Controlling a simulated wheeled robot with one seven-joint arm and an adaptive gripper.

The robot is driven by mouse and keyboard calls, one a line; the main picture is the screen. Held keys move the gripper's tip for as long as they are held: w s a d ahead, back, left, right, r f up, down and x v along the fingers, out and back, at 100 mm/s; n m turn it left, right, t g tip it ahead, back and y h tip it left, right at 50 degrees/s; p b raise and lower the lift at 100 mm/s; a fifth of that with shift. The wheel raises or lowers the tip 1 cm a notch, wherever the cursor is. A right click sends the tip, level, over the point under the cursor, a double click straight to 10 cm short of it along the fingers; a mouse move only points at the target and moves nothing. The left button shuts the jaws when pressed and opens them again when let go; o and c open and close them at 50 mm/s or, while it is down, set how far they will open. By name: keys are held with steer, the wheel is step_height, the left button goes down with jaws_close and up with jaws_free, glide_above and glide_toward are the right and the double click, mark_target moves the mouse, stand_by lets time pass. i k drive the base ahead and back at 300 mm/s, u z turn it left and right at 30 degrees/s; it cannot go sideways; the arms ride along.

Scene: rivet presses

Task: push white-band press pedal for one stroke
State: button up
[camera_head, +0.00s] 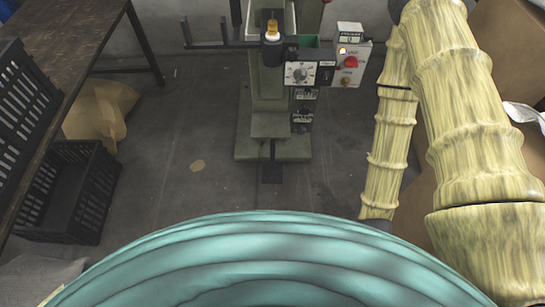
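One green-grey press (270,105) stands upright in the upper middle of the head view, on a flat base plate on the floor. A dark flat piece (271,173), which looks like its pedal, lies on the floor at the front of the base. A small light ring shows near the top of the press, but I cannot tell if it is the white band. My yellow, ribbed arm hangs down at the right, and its lower end passes out of sight behind my teal body. My gripper is not visible.
A control box (351,65) with a red button sits right of the press. A dark wooden table (85,35) and black crates (70,195) are at the left, with brown cardboard (100,110) behind. Brown boxes stand at the right. The floor (195,130) before the press is mostly clear.

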mark_target(271, 172)
steer(key=u, duration=3.45)
steer(key=k, duration=0.8)
steer(key=z, duration=2.25)
